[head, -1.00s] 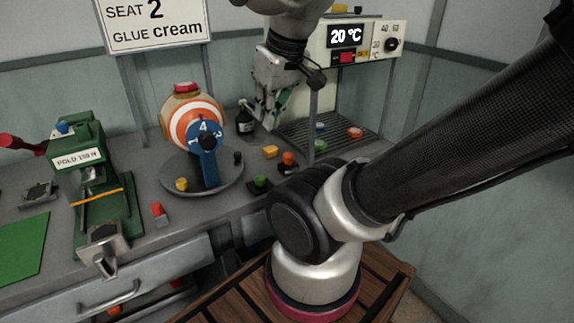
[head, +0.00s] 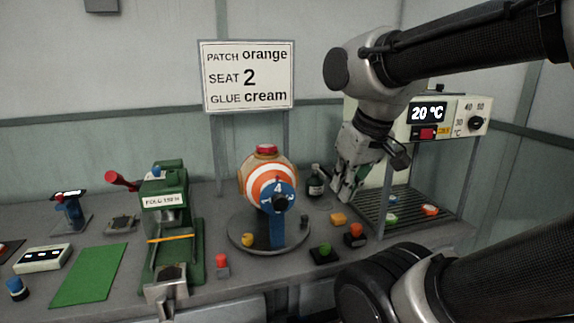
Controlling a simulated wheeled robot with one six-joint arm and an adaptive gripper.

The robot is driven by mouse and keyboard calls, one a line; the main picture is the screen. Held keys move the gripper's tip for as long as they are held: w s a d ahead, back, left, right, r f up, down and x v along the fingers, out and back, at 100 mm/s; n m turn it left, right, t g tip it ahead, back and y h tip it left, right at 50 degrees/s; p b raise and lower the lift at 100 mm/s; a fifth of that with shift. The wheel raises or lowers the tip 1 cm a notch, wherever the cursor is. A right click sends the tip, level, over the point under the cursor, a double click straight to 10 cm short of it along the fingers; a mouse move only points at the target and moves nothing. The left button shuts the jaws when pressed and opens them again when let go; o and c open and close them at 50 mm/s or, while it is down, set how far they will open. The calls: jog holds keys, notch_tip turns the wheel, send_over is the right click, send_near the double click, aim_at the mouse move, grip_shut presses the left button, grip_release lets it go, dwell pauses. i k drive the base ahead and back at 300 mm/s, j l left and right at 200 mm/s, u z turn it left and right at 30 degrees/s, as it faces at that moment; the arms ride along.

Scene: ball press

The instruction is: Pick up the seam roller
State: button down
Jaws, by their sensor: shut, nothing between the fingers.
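My gripper (head: 346,190) is shut and empty above the back right of the bench, just right of a small dark bottle (head: 315,183). I cannot clearly make out a seam roller. A small blue stand with a dark top piece (head: 70,207) is at the far left, but its top is too small to identify. A ball with orange and white rings (head: 262,178) sits on a round grey base (head: 240,233), with a blue numbered dial (head: 268,195) in front of it.
A green press (head: 172,205) and green mat (head: 88,275) occupy the left of the bench. Small coloured knobs, including a red one (head: 222,262) and a green one (head: 323,251), stand near the front. A heater unit (head: 440,117) stands over a rack (head: 400,206) at right.

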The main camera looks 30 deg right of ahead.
aim_at(355, 238)
jog(key=i+l+z, duration=0.15)
jog(key=z, duration=0.85)
